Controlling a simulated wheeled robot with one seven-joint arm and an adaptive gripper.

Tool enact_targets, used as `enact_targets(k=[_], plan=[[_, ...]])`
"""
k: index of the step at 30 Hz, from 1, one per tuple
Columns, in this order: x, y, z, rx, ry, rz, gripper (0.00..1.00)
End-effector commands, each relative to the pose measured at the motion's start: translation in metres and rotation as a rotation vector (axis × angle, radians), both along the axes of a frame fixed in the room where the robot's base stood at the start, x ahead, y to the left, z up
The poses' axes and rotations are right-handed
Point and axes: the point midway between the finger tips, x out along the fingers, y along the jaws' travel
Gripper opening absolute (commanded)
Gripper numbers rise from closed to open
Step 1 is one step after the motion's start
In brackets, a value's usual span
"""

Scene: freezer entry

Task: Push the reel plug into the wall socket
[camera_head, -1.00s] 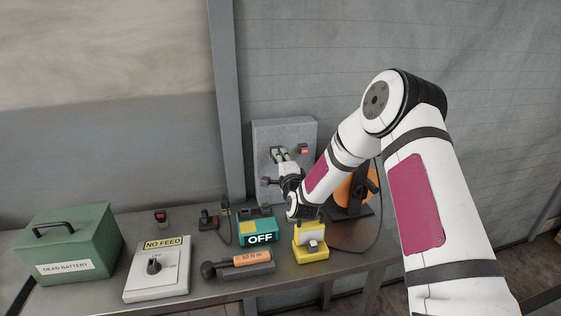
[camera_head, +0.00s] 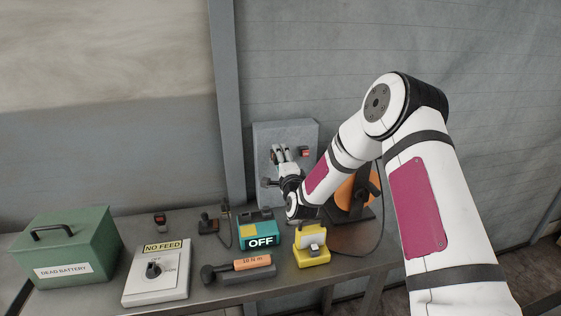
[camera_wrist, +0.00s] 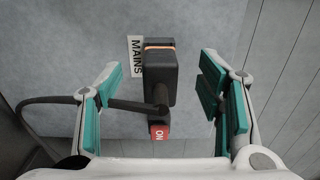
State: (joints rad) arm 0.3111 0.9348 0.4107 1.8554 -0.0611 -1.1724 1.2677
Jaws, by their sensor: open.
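The dark block-shaped plug (camera_wrist: 158,75), with an orange band at its far end, stands against the grey wall panel (camera_head: 302,130) beside a MAINS label (camera_wrist: 135,56). The socket face is hidden behind it, so I cannot tell exactly how deep it sits. A dark stem and cable (camera_wrist: 45,98) lead from the plug to the left, past the left finger. My gripper (camera_wrist: 159,72) is open, with its teal pads either side of the plug and a visible gap to each side. In the head view, my gripper (camera_head: 282,154) is at the panel and the plug is largely hidden.
A red ON switch (camera_wrist: 159,132) is just below the plug. The orange cable reel (camera_head: 358,190) stands behind my arm. The bench holds a yellow device (camera_head: 312,256), a teal OFF box (camera_head: 258,235), a NO FEED box (camera_head: 155,278) and a green battery case (camera_head: 65,248).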

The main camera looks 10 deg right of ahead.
Motion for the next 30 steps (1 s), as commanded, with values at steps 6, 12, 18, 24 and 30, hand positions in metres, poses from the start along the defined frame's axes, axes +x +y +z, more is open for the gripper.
enact_targets(k=[6, 12, 18, 24, 30], plan=[[0.000, 0.000, 0.000, 0.000, 0.000, 0.000, 0.71], [-0.003, 0.000, 0.000, 0.000, 0.001, 0.000, 0.71], [-0.010, 0.000, 0.000, 0.000, 0.001, 0.000, 0.71], [-0.018, 0.000, 0.001, 0.000, 0.000, 0.000, 0.71], [-0.025, 0.000, 0.000, 0.000, 0.001, 0.000, 0.71]])
